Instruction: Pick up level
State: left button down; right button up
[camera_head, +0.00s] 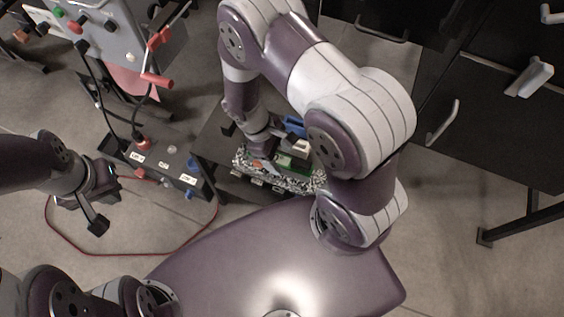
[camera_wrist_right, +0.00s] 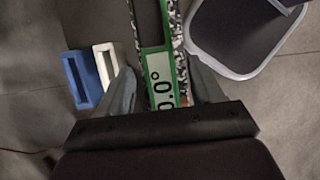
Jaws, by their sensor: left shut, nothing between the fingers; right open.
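The level shows in the right wrist view as a green-framed piece (camera_wrist_right: 183,92) with a pale display reading 0.0°. In the head view a green piece, likely the level (camera_head: 290,163), lies in a black-and-white speckled holder (camera_head: 305,184). My right gripper (camera_wrist_right: 162,72) is open, with its fingers on either side of the level's display. Whether the fingers touch it is not clear. In the head view the right gripper (camera_head: 264,150) is partly hidden by its wrist. My left gripper (camera_head: 97,222) is shut and empty, well away to the left.
A blue block (camera_wrist_right: 82,82) and a white block (camera_wrist_right: 104,62) lie just left of the right gripper. A black box with labels and knobs (camera_head: 165,160) stands left of the holder. A red cable (camera_head: 95,252) loops over the floor. Dark cabinets (camera_head: 500,110) stand at right.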

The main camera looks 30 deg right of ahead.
jog(key=x, duration=0.2)
jog(key=shift+d+f, duration=0.1)
jog(key=shift+f, duration=0.3)
jog(key=shift+s+r, duration=0.1)
grip_shut()
